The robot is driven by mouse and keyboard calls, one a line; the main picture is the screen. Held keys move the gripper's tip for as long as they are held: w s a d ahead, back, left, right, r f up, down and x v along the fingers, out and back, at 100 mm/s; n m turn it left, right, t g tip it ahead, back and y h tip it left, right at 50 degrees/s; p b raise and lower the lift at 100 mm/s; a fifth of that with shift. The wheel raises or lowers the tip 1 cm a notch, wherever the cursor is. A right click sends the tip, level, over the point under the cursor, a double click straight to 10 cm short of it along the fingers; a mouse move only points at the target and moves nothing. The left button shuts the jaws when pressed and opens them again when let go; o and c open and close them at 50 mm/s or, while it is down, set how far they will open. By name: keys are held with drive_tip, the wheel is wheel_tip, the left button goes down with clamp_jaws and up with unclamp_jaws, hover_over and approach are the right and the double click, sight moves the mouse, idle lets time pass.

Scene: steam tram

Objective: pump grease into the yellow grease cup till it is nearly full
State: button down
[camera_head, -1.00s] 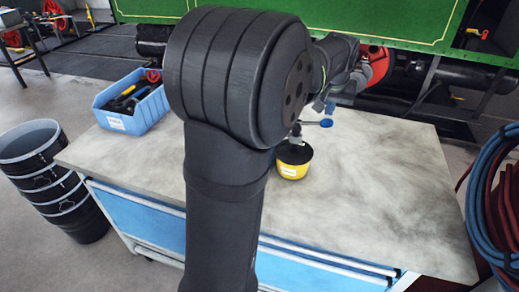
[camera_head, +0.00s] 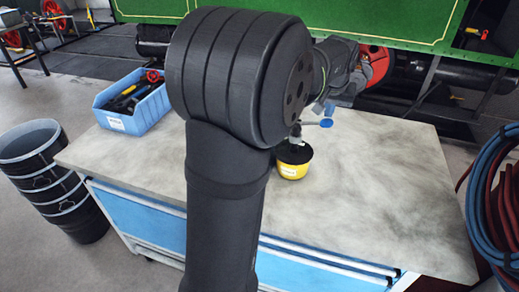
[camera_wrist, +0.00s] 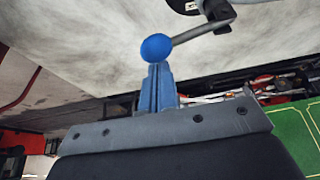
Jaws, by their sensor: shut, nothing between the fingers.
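A yellow cup (camera_head: 293,171) with a white label and a dark top stands upright on the bench. A small metal pump fitting (camera_head: 296,133) rises over it. A lever with a blue ball knob (camera_head: 326,123) reaches right from the fitting. The wrist view shows the knob (camera_wrist: 156,47) and its grey lever (camera_wrist: 205,30). My gripper (camera_wrist: 158,68) has its blue fingers shut and empty, tips at the knob, seeming to touch it. In the head view my gripper (camera_head: 329,109) is just above the knob. The grease level inside the cup cannot be seen.
The grey bench top (camera_head: 390,190) is clear to the right. A blue bin (camera_head: 132,108) of tools sits at its left back. Stacked black buckets (camera_head: 60,190) stand left on the floor. Red and blue hoses (camera_head: 490,200) hang at right. A green tram side (camera_head: 400,20) is behind.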

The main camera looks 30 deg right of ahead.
sight(327, 122)
drive_tip(key=shift+f, duration=2.85)
drive_tip(key=shift+r, duration=3.15)
wheel_tip(327, 122, up, 6)
drive_tip(key=shift+f, duration=3)
drive_tip(key=shift+f, duration=0.25)
